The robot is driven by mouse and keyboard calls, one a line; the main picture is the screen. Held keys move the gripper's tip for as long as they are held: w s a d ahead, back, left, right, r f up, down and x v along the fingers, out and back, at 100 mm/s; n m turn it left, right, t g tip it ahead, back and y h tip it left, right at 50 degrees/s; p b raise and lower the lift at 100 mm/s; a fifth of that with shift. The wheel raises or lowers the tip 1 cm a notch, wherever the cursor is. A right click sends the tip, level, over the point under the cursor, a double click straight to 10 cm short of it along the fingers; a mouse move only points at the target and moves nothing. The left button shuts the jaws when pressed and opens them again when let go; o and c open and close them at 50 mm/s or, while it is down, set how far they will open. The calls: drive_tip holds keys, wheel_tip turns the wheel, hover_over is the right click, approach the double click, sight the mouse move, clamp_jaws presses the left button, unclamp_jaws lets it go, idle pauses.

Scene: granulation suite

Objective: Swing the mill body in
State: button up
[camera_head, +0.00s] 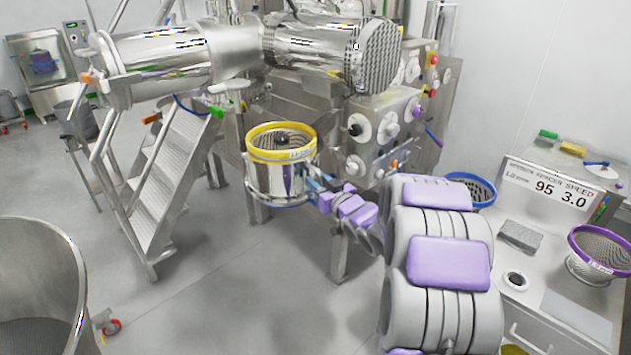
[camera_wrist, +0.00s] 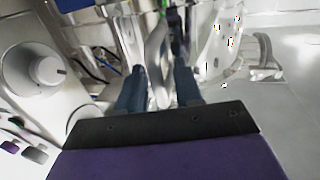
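The mill body (camera_head: 290,182) is a shiny steel cylinder with a yellow ring around its top, in the middle of the head view. It hangs beside the machine's front, below the large steel drum. My gripper (camera_head: 316,181) is at its right side, its blue fingers reaching toward the steel wall. In the wrist view my gripper (camera_wrist: 159,88) has its two blue fingers apart, with a curved pale metal handle (camera_wrist: 158,60) between them. I cannot see clear contact between fingers and handle. My arm hides part of the machine behind it.
The machine's panel (camera_head: 385,130) with knobs stands close behind my gripper; a knob (camera_wrist: 45,70) shows at left in the wrist view. Steel steps (camera_head: 175,165) stand to the left, a bin (camera_head: 40,270) at front left. A bench with a purple-rimmed basket (camera_head: 600,250) is at right. The middle floor is clear.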

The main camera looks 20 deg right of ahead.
drive_tip(key=shift+d, duration=0.2)
drive_tip(key=c, duration=0.3)
clamp_jaws()
drive_tip(key=shift+r, duration=0.1)
